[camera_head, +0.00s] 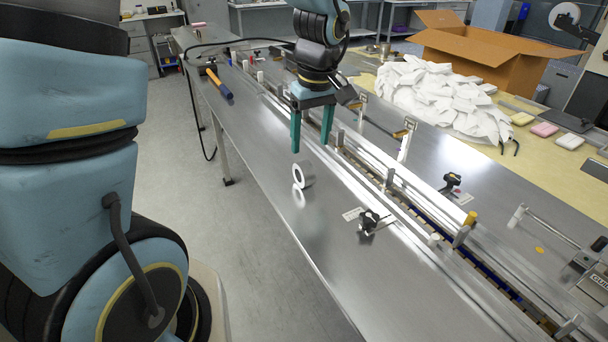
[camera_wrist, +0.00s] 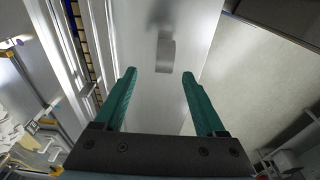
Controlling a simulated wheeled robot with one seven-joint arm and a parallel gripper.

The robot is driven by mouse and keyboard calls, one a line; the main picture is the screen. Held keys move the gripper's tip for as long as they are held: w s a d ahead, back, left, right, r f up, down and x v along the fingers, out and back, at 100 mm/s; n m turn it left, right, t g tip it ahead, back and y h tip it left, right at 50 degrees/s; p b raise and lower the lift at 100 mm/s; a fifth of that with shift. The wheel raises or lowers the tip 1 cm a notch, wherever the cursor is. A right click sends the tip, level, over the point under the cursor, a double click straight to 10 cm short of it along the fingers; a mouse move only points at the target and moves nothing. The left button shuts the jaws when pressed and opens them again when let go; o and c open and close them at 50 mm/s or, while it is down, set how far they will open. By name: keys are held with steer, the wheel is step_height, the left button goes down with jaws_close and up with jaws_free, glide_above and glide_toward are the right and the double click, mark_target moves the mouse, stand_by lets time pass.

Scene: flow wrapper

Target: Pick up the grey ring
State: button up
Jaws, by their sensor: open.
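The grey ring (camera_head: 299,176) stands on its edge on the metal bench top (camera_head: 265,165), with its round opening facing the front left in the head view. Its reflection shows on the metal just below it. In the wrist view the ring (camera_wrist: 165,55) is beyond the fingertips, centred between them and seen from above. My gripper (camera_head: 311,146) has two green fingers pointing down. They are apart with nothing between them, above and behind the ring in the head view. My gripper also shows in the wrist view (camera_wrist: 159,75), open and empty.
A rail with a chain conveyor (camera_head: 400,205) runs along the bench to the right of the ring. A black knob clamp (camera_head: 369,221) stands nearer the front. White packets (camera_head: 430,95) and a cardboard box (camera_head: 495,50) are beyond the rail.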

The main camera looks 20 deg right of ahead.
mark_target(304, 163)
step_height(304, 163, down, 2)
steer(key=shift+w+a+f, duration=0.1)
steer(key=shift+w+f, duration=0.05)
steer(key=shift+f, duration=0.1)
steer(key=f, duration=0.1)
steer(key=f+p, duration=0.1)
steer(key=a+f+p, duration=0.1)
steer(key=f, duration=0.1)
steer(key=shift+w, duration=0.3)
steer(key=shift+w+f, duration=0.1)
steer(key=shift+f, duration=0.45)
steer(key=shift+c, duration=0.4)
steer(key=shift+d, duration=0.1)
jaws_close()
